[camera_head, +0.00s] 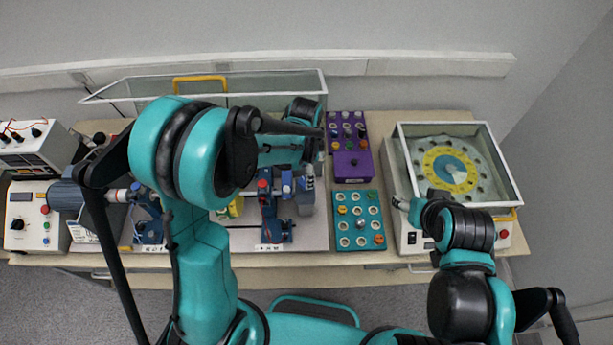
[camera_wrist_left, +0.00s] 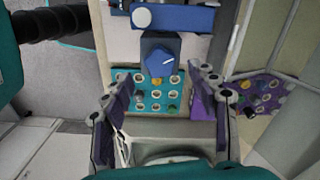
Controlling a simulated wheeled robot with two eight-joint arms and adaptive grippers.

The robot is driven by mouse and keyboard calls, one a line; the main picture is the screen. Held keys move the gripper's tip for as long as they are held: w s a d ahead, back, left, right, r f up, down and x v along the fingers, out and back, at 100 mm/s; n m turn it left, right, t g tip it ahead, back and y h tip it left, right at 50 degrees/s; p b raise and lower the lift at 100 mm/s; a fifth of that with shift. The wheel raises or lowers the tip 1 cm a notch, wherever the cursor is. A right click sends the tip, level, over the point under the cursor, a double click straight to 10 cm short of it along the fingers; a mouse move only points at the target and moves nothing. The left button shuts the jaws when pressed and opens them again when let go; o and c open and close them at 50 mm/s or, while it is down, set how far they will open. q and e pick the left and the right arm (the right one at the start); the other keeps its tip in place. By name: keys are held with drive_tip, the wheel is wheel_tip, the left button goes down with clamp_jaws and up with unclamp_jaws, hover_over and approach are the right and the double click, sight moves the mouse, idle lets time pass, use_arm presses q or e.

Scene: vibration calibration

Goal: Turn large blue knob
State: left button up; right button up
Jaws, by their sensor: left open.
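The large blue knob (camera_wrist_left: 160,61) shows in the left wrist view, with a white pointer line on its face. My left gripper (camera_wrist_left: 160,80) is open, with one purple finger on each side of the knob's line of view. The knob appears between and beyond the fingertips, and I see no contact. In the head view my left arm reaches over the bench and largely hides the gripper and knob. My right gripper (camera_head: 401,204) is small and partly hidden near the round-dial machine; its jaws are unclear.
A teal panel of several buttons (camera_head: 360,238) lies right of the blue-and-red apparatus (camera_head: 267,215). A purple box (camera_head: 352,166) and purple button panel stand behind it. The glass-walled machine with a yellow ring (camera_head: 446,169) is at right. A glass screen runs along the back.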

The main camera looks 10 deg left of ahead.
use_arm(q)
drive_tip(key=shift+f, duration=1.9)
drive_tip(key=c, duration=1.2)
drive_tip(key=shift+o, duration=0.2)
drive_tip(key=shift+n+b, duration=0.3)
